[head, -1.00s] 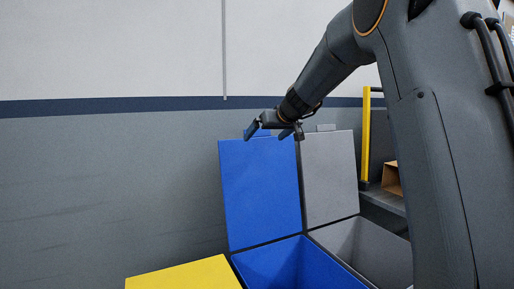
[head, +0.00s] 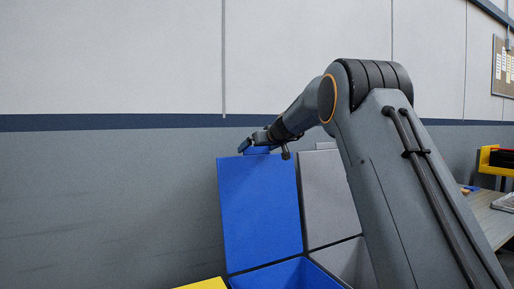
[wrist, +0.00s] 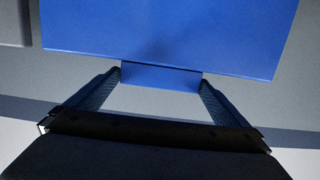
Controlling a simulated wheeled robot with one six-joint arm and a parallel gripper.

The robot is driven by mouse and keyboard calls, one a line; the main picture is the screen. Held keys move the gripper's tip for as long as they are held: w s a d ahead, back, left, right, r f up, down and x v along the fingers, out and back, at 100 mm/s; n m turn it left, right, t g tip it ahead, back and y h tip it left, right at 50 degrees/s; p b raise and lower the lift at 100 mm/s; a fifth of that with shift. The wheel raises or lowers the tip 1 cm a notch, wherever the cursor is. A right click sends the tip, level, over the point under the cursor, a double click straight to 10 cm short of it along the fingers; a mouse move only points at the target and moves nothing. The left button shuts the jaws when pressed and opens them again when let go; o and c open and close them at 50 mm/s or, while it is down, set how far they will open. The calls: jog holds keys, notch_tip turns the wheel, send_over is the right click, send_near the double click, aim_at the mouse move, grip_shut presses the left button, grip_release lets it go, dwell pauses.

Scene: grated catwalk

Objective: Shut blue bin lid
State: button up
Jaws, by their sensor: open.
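The blue bin lid (head: 260,212) stands open and nearly upright at the back of the blue bin (head: 285,274). A small blue tab (head: 257,150) sticks out from its top edge. My gripper (head: 250,144) is open at the tab. Whether any part touches the lid I cannot tell.
A grey lid (head: 325,200) stands upright just right of the blue one, over a grey bin (head: 350,262). A yellow lid (head: 205,284) lies at the lower left. A wall (head: 110,200) is behind the bins. A table (head: 490,215) stands at the far right.

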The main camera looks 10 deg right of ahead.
jog(key=shift+w+a+f, duration=0.15)
jog(key=shift+w+f, duration=0.1)
jog(key=shift+w, duration=0.25)
jog(key=c, duration=1.2)
